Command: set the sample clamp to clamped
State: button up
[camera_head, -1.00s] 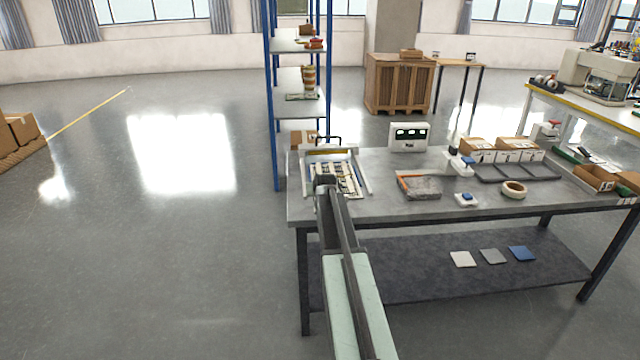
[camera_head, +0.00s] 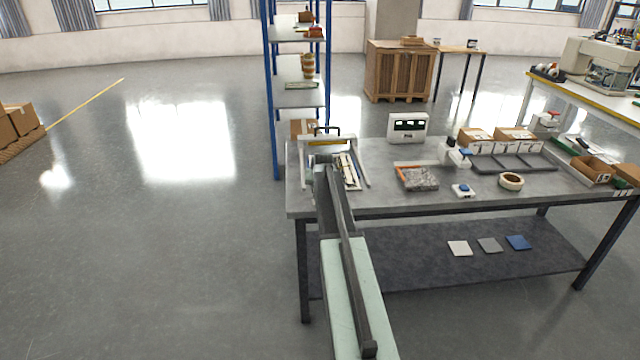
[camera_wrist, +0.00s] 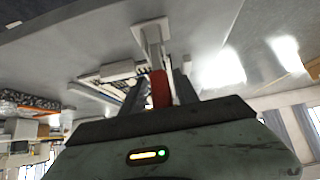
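The sample clamp shows in the wrist view as a pale bracket (camera_wrist: 151,33) on a flat plate, with a red handle (camera_wrist: 159,88) on it. My gripper (camera_wrist: 160,92) has one finger on each side of the red handle. The fingers look apart, with the handle between them; whether either touches it I cannot tell. In the head view my gripper (camera_head: 323,168) is over the front left of the workbench, at a white frame (camera_head: 362,170) with a patterned mesh piece. My arm hides the clamp there, so its set position cannot be read.
The grey workbench (camera_head: 400,202) also holds a display box (camera_head: 408,127), an orange-edged grey block (camera_head: 418,178), a tape roll (camera_head: 511,181) and small cartons (camera_head: 480,139). A blue-post shelf (camera_head: 272,100) stands behind the left end.

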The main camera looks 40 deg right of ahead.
jog(key=shift+a, duration=0.1)
jog(key=shift+r, duration=0.1)
jog(key=shift+s+a+r+p, duration=0.1)
jog(key=shift+s+r+p, duration=0.05)
jog(key=shift+r+p, duration=0.2)
jog(key=p+v, duration=0.5)
jog(key=v, duration=0.1)
jog(key=shift+s+r, duration=0.25)
jog(key=shift+s, duration=0.1)
jog(key=shift+a, duration=0.25)
